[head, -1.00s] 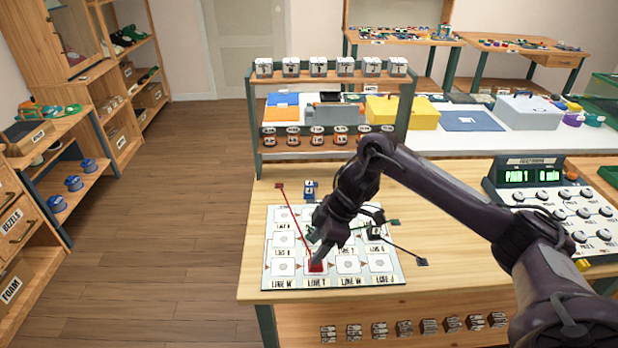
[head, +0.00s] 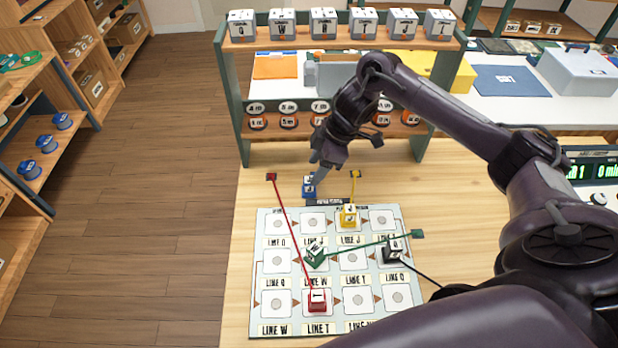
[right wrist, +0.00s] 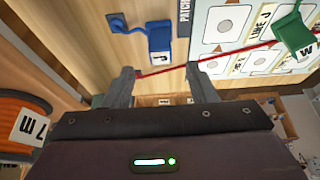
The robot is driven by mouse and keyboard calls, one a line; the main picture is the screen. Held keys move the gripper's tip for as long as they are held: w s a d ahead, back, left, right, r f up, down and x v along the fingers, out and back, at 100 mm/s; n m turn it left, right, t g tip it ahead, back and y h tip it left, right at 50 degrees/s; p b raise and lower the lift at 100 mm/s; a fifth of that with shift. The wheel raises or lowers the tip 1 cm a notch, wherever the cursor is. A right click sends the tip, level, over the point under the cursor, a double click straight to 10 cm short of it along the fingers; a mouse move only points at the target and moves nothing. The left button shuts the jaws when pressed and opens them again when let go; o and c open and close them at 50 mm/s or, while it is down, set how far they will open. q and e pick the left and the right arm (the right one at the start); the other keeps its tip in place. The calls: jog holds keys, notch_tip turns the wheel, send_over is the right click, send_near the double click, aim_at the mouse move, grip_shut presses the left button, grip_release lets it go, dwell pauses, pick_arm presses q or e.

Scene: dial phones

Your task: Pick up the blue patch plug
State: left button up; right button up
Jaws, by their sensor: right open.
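The blue patch plug (head: 308,188) stands on the table just behind the patch board (head: 257,290). In the right wrist view the blue plug (right wrist: 160,38) shows a white lettered face and a short blue cord to a small blue end (right wrist: 117,24). My right gripper (head: 319,174) is above and beside the plug in the head view. In the right wrist view its open fingers (right wrist: 160,71) have nothing between their tips, and the plug lies just beyond them. It cannot be told whether a fingertip touches it. My left gripper is not in view.
The board carries a red plug (head: 317,300), a yellow plug (head: 349,216), a green plug (head: 314,256) and a black plug (head: 391,253), with cords. The red cord (right wrist: 170,70) crosses near my fingers in the wrist view. A rack (head: 240,100) stands close behind.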

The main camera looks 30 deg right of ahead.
aim_at(309, 179)
jog(key=shift+a+f, duration=0.25)
jog(key=shift+f, duration=0.2)
jog(key=p+x, duration=0.1)
jog(key=x, duration=0.3)
jog(key=shift+d+f, duration=0.1)
jog(key=shift+f, duration=0.15)
jog(key=shift+w+f, duration=0.1)
jog(key=shift+f, duration=0.2)
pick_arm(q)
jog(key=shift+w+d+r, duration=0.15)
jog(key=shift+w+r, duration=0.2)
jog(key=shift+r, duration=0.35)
pick_arm(e)
jog(key=shift+r, duration=0.1)
jog(key=c, duration=1.1)
